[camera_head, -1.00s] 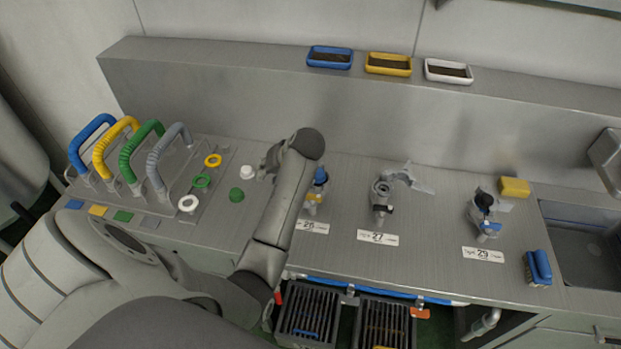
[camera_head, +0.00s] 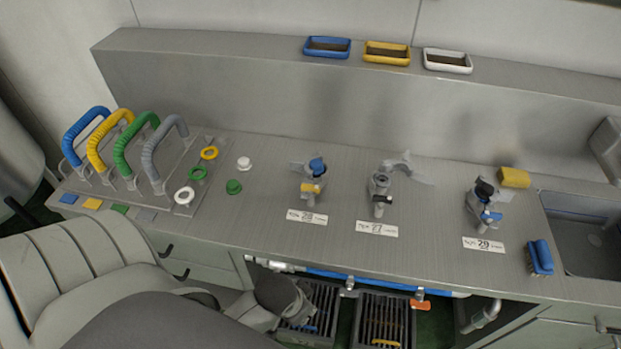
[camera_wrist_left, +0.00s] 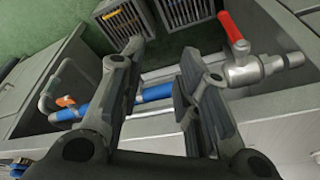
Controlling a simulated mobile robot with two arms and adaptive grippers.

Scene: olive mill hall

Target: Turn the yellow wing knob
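The yellow wing knob (camera_head: 310,188) is on the front of the small valve with a blue top at plate 28 (camera_head: 307,217) on the steel counter. It is in clear view in the head view. My left gripper (camera_head: 296,308) is low in front of the counter, below and apart from the knob, partly covered by its own arm. In the left wrist view its fingers (camera_wrist_left: 162,55) are spread with nothing between them. That view does not show the yellow knob. My right gripper is in no view.
Similar valves stand at plates 27 (camera_head: 377,229) and 29 (camera_head: 483,244). Coloured arched handles (camera_head: 120,150) are at the left, and a sink (camera_head: 590,240) at the right. Under the counter edge are a blue pipe (camera_wrist_left: 155,92), a red lever (camera_wrist_left: 232,27) and slatted crates (camera_wrist_left: 125,22).

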